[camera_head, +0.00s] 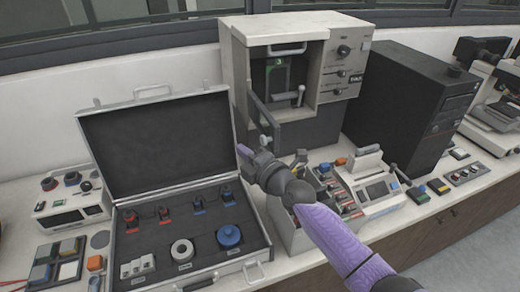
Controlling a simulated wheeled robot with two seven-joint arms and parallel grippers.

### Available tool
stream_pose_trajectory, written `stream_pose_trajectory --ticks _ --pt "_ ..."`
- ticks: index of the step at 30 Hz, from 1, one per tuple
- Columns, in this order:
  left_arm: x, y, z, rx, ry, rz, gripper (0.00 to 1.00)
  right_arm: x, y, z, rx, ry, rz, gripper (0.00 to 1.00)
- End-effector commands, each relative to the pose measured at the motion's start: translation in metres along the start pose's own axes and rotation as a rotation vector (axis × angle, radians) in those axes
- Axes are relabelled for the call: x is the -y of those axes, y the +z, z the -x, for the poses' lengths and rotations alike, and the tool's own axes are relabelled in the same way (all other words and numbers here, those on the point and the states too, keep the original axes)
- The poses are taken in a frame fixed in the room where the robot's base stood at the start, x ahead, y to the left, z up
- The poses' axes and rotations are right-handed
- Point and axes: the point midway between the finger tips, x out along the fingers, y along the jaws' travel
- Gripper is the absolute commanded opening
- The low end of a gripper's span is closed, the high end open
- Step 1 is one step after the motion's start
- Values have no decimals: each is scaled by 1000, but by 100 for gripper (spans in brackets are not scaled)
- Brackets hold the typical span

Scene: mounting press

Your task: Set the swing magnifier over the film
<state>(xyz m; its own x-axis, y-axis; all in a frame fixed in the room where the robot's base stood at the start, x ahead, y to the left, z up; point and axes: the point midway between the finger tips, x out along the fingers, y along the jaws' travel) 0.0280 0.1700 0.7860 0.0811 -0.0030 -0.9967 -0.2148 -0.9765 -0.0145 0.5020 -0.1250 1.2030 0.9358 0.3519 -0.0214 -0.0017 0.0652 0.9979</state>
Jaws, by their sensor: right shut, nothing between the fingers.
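My right gripper (241,149) is at the end of the purple arm from the lower right. It is shut and empty, in front of the open case's right edge and the pale press (250,65). The press has an open dark bay with a green number 3, a lever inside, and a dark panel (262,112) swung out at its left front. I cannot tell a swing magnifier or a film for sure in this view. My wrist hides part of the bench below the press. My left gripper is not in view.
An open case (160,275) with several plugs and a blue knob lies left of my gripper. A pale device (362,178) with a small screen stands right of my arm. A black computer tower (400,100) and a microscope (495,85) stand farther right.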

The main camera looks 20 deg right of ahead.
Motion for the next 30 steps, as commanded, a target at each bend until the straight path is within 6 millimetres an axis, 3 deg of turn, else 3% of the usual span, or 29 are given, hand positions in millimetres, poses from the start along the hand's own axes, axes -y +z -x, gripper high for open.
stream_pose_trajectory --ticks 1,9,22,30 --pt "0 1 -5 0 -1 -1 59 2 3 -6 1 1 0 0" --pt "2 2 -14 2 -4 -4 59 1 35 8 1 0 1 0" --pt "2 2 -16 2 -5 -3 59 1 38 9 -3 0 0 0" --pt "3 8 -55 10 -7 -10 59 9 42 15 -41 3 5 0"
